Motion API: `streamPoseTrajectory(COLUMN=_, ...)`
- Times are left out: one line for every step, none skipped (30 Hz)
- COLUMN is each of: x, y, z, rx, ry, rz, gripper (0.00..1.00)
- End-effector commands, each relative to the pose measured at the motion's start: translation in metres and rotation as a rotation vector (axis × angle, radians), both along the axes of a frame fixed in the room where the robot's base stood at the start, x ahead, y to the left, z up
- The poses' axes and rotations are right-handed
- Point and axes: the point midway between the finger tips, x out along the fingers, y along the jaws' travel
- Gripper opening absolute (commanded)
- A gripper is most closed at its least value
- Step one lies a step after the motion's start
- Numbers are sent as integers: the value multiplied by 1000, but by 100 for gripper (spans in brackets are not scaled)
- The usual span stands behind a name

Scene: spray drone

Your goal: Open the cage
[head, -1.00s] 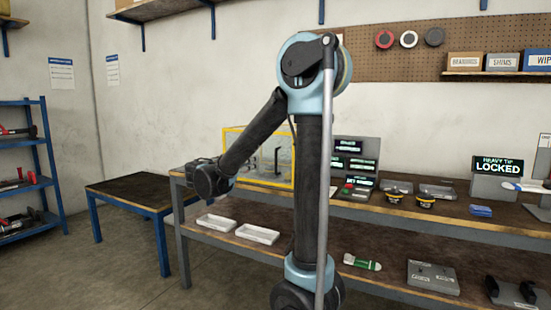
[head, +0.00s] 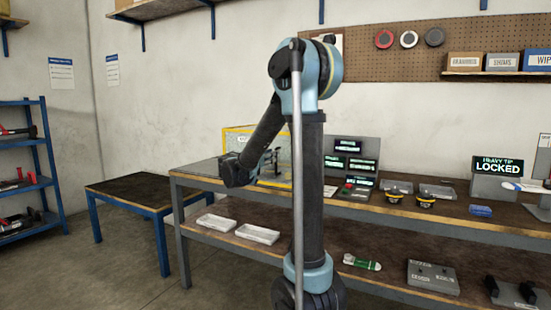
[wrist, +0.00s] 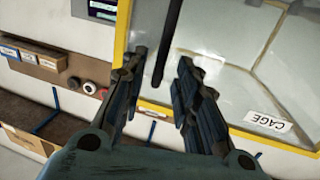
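The cage (head: 236,129) is a clear-walled box with a yellow frame on the left part of the workbench, partly hidden by my arm. In the wrist view its clear panel and yellow edge (wrist: 122,30) fill the upper right, with a white CAGE label (wrist: 268,122). A dark bar handle (wrist: 166,42) stands out from the panel. My gripper (wrist: 162,62) is open, with the handle's end between its two fingers in the picture. I cannot tell whether a finger touches it. In the head view the gripper (head: 268,160) is at the cage's front, partly hidden.
Display panels (head: 350,155) stand right of the cage. Several small items and a LOCKED sign (head: 497,166) are farther right on the bench. White trays (head: 257,233) lie on the lower shelf. A low blue-legged table (head: 135,188) stands left, its top clear.

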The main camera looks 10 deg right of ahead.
Motion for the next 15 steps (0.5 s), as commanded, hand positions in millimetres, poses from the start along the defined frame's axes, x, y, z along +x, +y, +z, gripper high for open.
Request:
streamPoseTrajectory(x=4, y=-7, z=0, rx=0, ry=0, rz=-4, gripper=29)
streamPoseTrajectory(x=7, y=-10, z=0, rx=0, ry=0, rz=-4, gripper=29)
streamPoseTrajectory(x=11, y=-13, z=0, rx=0, ry=0, rz=-3, gripper=29)
streamPoseTrajectory(x=12, y=-16, z=0, rx=0, ry=0, rz=-3, gripper=29)
streamPoseTrajectory(x=14, y=-18, z=0, rx=0, ry=0, rz=-4, gripper=29)
streamPoseTrajectory(x=17, y=-21, z=0, rx=0, ry=0, rz=-3, gripper=29)
streamPoseTrajectory(x=18, y=-22, z=0, rx=0, ry=0, rz=-2, gripper=29)
streamPoseTrajectory(x=20, y=-24, z=0, rx=0, ry=0, rz=-1, gripper=29)
streamPoseTrajectory(x=21, y=-26, z=0, rx=0, ry=0, rz=-1, gripper=29)
streamPoseTrajectory(x=22, y=-27, z=0, rx=0, ry=0, rz=-2, gripper=29)
streamPoseTrajectory(x=22, y=-28, z=0, rx=0, ry=0, rz=-2, gripper=29)
streamPoseTrajectory(x=23, y=-28, z=0, rx=0, ry=0, rz=-2, gripper=29)
streamPoseTrajectory(x=23, y=-29, z=0, rx=0, ry=0, rz=-2, gripper=29)
streamPoseTrajectory(x=23, y=-29, z=0, rx=0, ry=0, rz=-1, gripper=29)
streamPoseTrajectory(x=24, y=-29, z=0, rx=0, ry=0, rz=-1, gripper=29)
